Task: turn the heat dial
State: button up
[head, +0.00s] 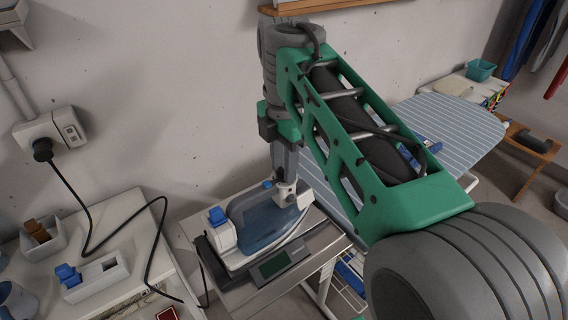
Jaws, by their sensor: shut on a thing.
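A white steam iron with a translucent blue tank (262,222) rests on a grey metal stand with a dark green display panel (274,264), below the centre of the head view. My gripper (286,198) points down at the iron's right end and is shut there. The heat dial cannot be made out clearly, as the fingers cover that spot. A small blue part (267,184) shows just left of the fingers. Another blue part (217,214) stands on the iron's left end, apart from my gripper.
A white cabinet (120,228) at left holds a white tray with a blue piece (68,274) and a bin (40,238). A black cord runs from the wall socket (52,135) across it. A striped ironing board (455,130) lies behind my arm at right.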

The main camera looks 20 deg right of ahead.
grip_shut()
jog(key=m, duration=0.5)
jog(key=shift+m, duration=0.3)
jog(key=m, duration=0.4)
jog(key=shift+m, duration=0.3)
jog(key=m, duration=0.3)
jog(key=shift+m, duration=0.3)
jog(key=m, duration=0.5)
jog(key=shift+m, duration=2.5)
